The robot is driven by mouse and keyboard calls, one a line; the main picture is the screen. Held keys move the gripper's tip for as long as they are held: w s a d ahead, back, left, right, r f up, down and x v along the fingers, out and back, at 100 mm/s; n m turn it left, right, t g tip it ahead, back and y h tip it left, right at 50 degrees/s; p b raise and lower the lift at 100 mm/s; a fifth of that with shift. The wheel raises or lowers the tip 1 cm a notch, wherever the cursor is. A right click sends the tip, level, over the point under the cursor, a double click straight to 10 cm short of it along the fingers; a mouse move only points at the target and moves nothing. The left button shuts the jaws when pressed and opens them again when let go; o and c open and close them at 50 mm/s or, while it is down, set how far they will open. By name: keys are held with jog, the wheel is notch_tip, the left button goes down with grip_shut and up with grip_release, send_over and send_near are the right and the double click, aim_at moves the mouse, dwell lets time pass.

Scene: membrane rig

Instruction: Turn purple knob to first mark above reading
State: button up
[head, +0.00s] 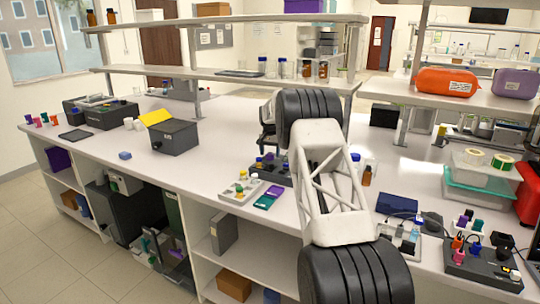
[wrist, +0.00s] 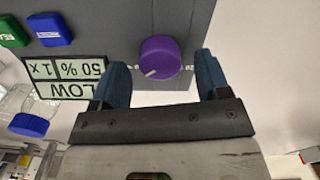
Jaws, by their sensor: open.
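The purple knob (wrist: 160,57) stands on a dark grey panel (wrist: 110,20) in the wrist view. A short white pointer line shows on its lower left edge. Small white scale figures show at its left and right, too small to read surely. A display (wrist: 65,78) left of the knob shows upside-down text that looks like LOW, 50 %, x1. My gripper (wrist: 161,68) is open, its two blue fingers on either side of the knob, with a visible gap on each side. In the head view I cannot make out the knob; my arm covers part of the bench there.
A green button (wrist: 12,32) and a blue button (wrist: 50,29) sit on the panel. A blue-capped clear container (wrist: 28,125) is at the left. In the head view, a light tray (head: 228,195) with small items and a dark grey box (head: 175,137) stand on the bench.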

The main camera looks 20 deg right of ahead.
aim_at(270, 155)
notch_tip(270, 155, up, 6)
jog(key=shift+r, duration=0.25)
jog(key=shift+r, duration=0.1)
dwell(0.4)
